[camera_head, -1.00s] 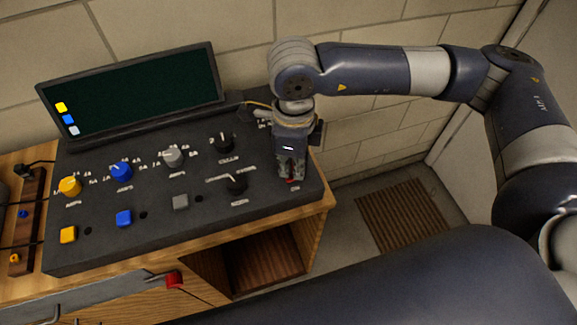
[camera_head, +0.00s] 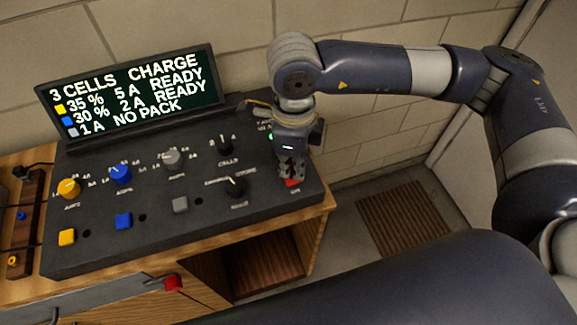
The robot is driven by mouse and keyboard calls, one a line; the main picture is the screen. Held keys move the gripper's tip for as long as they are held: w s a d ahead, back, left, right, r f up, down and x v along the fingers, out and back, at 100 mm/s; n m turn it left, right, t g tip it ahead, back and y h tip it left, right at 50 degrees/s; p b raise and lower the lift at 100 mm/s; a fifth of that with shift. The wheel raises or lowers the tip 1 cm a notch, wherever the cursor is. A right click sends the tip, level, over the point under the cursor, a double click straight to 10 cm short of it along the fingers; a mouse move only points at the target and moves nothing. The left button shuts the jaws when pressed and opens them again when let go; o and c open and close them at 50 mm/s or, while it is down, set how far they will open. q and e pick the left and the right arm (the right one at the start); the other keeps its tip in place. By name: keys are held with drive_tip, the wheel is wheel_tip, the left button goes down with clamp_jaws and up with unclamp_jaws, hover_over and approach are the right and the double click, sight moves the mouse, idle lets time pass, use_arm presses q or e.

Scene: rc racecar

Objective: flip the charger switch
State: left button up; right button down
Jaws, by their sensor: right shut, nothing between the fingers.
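The charger (camera_head: 100,218) is a dark sloped console on a wooden cabinet, with a lit screen (camera_head: 135,92) reading "3 CELLS CHARGE", "35 % 5 A READY", "30 % 2 A READY" and "1 A NO PACK". A red switch (camera_head: 293,183) sits at the console's right front corner, partly hidden by my right gripper. My right gripper (camera_head: 291,176) points down at the switch, shut, with its fingertips at or just above it; whether they touch I cannot tell. A green light shows beside the gripper. My left gripper is not in view.
Yellow (camera_head: 68,188), blue (camera_head: 120,174) and grey (camera_head: 171,159) knobs and two black knobs stand on the console, with coloured square buttons in front. A red object (camera_head: 173,282) is at the cabinet front. A wooden strip (camera_head: 22,235) lies at left. A wall is behind.

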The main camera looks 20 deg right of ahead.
sight(292, 179)
drive_tip(key=shift+r+p, duration=0.95)
drive_tip(key=shift+r, duration=1.85)
